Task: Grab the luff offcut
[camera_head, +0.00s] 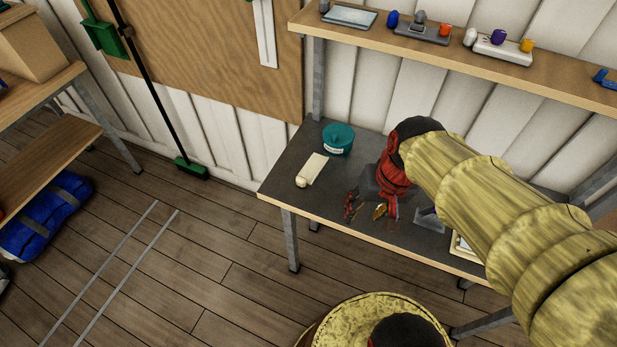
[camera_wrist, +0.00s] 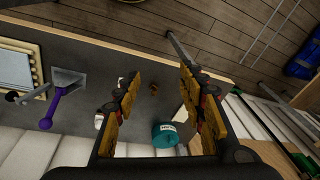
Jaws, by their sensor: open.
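A cream strip of cloth with a rounded, thicker end, seemingly the luff offcut (camera_head: 313,169), lies on the dark workbench (camera_head: 278,182) near its left end. It lies in front of a teal tub (camera_head: 338,139). My gripper (camera_head: 366,209) is over the bench to the right of the strip, pointing down, with nothing seen between its fingers. In the wrist view its two fingers (camera_wrist: 160,88) are spread wide, and the tub (camera_wrist: 166,134) shows between them.
A purple-handled tool (camera_wrist: 49,115) by a grey block (camera_wrist: 69,79) and a framed tray (camera_wrist: 17,72) lie farther along the bench. A shelf (camera_head: 410,47) with several small items hangs above the back. Bare bench surrounds the strip's left side.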

